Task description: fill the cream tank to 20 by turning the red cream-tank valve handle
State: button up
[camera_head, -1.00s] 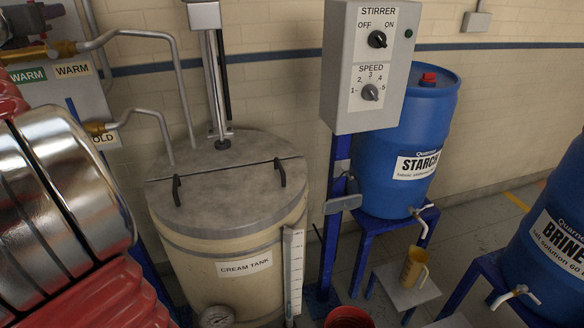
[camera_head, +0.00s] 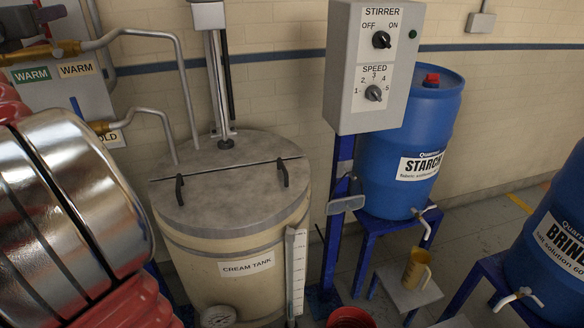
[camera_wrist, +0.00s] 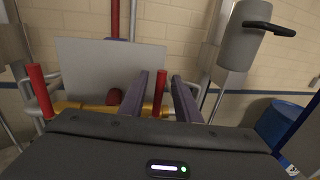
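The cream tank (camera_head: 236,240) is a cream drum with a grey two-part lid, left of centre in the head view. A white level scale (camera_head: 297,262) stands on its front right; its reading is too small to tell. A red valve handle (camera_wrist: 160,98) on a brass valve body shows in the wrist view. My gripper (camera_wrist: 163,77) is open, with its two dark fingers on either side of this handle; I cannot tell whether they touch it. In the head view the brass fitting (camera_head: 66,48) shows at the upper left, and my arm hides much of that area.
A second red handle (camera_wrist: 40,92) stands left of my gripper. A grey panel (camera_wrist: 105,72) is behind the valves. The stirrer control box (camera_head: 372,110), the blue starch barrel (camera_head: 405,150) and the brine barrel (camera_head: 560,225) are to the right. A brown jug (camera_head: 416,268) stands on a low stand.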

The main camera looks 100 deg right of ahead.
jog(key=a, duration=1)
jog(key=shift+w+a, duration=0.25)
jog(key=shift+a, duration=0.05)
dwell(0.4)
jog(key=a, duration=1.3)
jog(key=shift+w+a, duration=0.25)
jog(key=shift+a, duration=0.15)
dwell(0.4)
